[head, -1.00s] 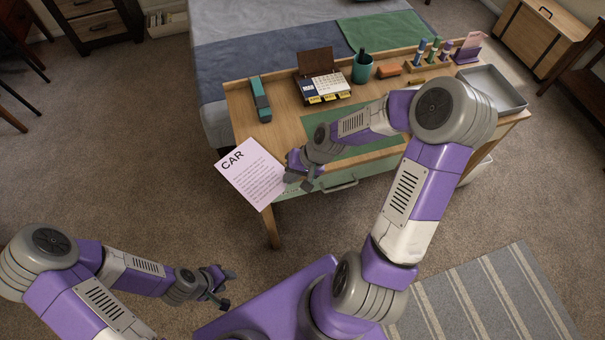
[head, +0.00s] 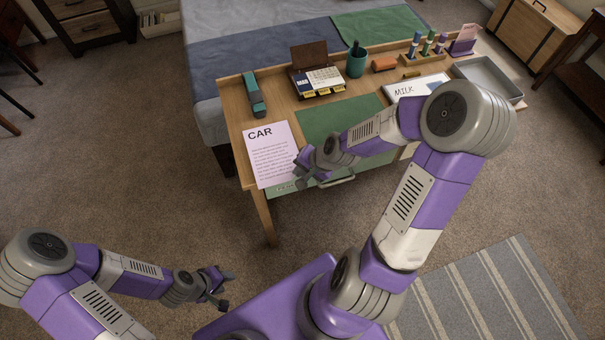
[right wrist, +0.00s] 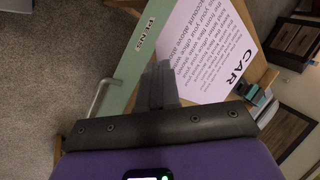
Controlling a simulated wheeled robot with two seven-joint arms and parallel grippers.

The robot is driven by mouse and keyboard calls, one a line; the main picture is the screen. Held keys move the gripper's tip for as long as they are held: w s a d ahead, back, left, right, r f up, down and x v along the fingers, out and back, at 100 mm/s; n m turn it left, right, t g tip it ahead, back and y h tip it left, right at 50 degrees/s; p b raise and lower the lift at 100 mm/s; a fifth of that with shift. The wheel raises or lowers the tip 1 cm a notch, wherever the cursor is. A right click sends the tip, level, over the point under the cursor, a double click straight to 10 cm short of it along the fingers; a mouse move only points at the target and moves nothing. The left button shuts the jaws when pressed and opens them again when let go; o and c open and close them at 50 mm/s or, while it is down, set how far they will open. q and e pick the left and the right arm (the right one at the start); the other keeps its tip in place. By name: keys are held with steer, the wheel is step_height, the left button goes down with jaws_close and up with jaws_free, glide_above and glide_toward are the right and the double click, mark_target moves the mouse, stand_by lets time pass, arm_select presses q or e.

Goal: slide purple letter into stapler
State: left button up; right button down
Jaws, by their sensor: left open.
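The purple letter (head: 268,150) is a pale lilac sheet headed CAR. It is over the desk's front left part, its lower edge near the front edge. My right gripper (head: 299,168) is shut on its right edge; the sheet also shows in the right wrist view (right wrist: 212,45). I cannot tell whether the sheet touches the desk top. The teal and dark stapler (head: 254,96) stands at the desk's back left, beyond the letter's top edge, apart from it. My left gripper (head: 219,287) is open and empty, low in front of the desk.
The green blotter (head: 335,120) lies right of the letter. A MILK sheet (head: 405,90) and grey tray (head: 490,80) are further right. A PENS drawer (right wrist: 140,50) is below.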

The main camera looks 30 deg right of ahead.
mark_target(288, 143)
steer(key=shift+w+d+f+b, duration=0.1)
steer(key=shift+w+b, duration=0.15)
steer(key=shift+w, duration=0.2)
steer(key=shift+w+d+f+b, duration=0.1)
steer(key=shift+w+b, duration=0.1)
steer(key=shift+w, duration=0.25)
steer(key=shift+w+d+f+b, duration=0.1)
steer(key=shift+w+d+b, duration=0.1)
steer(key=shift+w, duration=0.4)
steer(key=shift+w+d+b, duration=0.1)
steer(key=shift+w+b, duration=0.05)
steer(key=shift+w, duration=0.4)
steer(key=shift+w+d+f+p, duration=0.15)
steer(key=shift+w+d, duration=0.1)
steer(key=shift+w, duration=0.9)
steer(key=shift+w+d+f+p, duration=0.1)
steer(key=shift+w+d+f, duration=0.15)
steer(key=shift+w, duration=0.95)
steer(key=shift+w+d+f+p, duration=0.1)
steer(key=shift+w+d, duration=0.2)
steer(key=shift+w, duration=0.85)
steer(key=c, duration=1.3)
jaws_free()
steer(key=shift+s, duration=0.1)
steer(key=p+v, duration=0.2)
steer(key=v, duration=0.5)
steer(key=shift+d+r, duration=0.1)
steer(key=shift+r, duration=0.2)
